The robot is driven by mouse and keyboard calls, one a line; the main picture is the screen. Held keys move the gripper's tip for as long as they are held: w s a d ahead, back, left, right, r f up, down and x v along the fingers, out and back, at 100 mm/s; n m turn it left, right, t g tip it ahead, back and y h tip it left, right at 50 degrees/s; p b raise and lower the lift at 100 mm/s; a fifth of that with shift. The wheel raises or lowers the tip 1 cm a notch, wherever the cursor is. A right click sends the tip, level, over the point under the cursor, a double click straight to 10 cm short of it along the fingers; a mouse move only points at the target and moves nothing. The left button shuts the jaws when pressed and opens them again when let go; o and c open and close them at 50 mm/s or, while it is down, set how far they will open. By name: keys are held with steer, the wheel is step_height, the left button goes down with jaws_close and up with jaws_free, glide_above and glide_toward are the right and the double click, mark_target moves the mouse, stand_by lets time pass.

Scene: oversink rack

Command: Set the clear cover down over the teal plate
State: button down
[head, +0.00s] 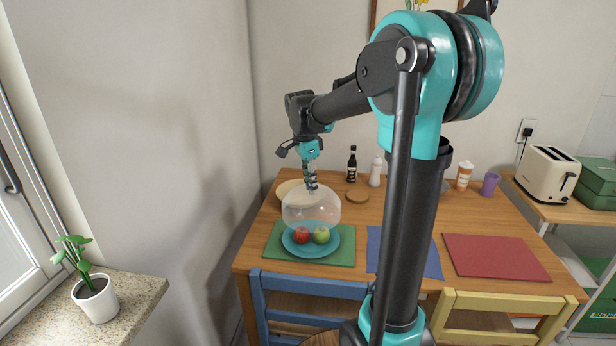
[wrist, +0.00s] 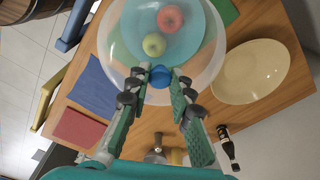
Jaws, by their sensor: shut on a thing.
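The clear cover (head: 311,211) is a see-through dome with a blue knob (wrist: 160,76). My gripper (head: 312,189) is shut on this knob; in the wrist view its two fingers (wrist: 160,79) stand on either side of it. The cover hangs above the table, its lower edge overlapping the far part of the teal plate (head: 312,254) in the head view. The plate lies on a green mat and bears a red apple (head: 301,234) and a green apple (head: 321,235). In the wrist view the plate (wrist: 187,47) shows through the dome, off-centre toward the top.
A cream oval dish (wrist: 250,72) lies beside the cover, behind it in the head view. A dark bottle (head: 352,164), a white bottle (head: 375,171) and a small wooden disc (head: 357,196) stand behind. Blue (head: 425,258) and red (head: 494,256) mats lie to the right, bare.

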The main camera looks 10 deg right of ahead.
mark_target(324, 223)
step_height(324, 223, down, 9)
steer(key=shift+r, duration=0.15)
stand_by(0.9)
steer(key=shift+f, duration=0.55)
stand_by(0.7)
steer(key=c, duration=1.3)
jaws_free()
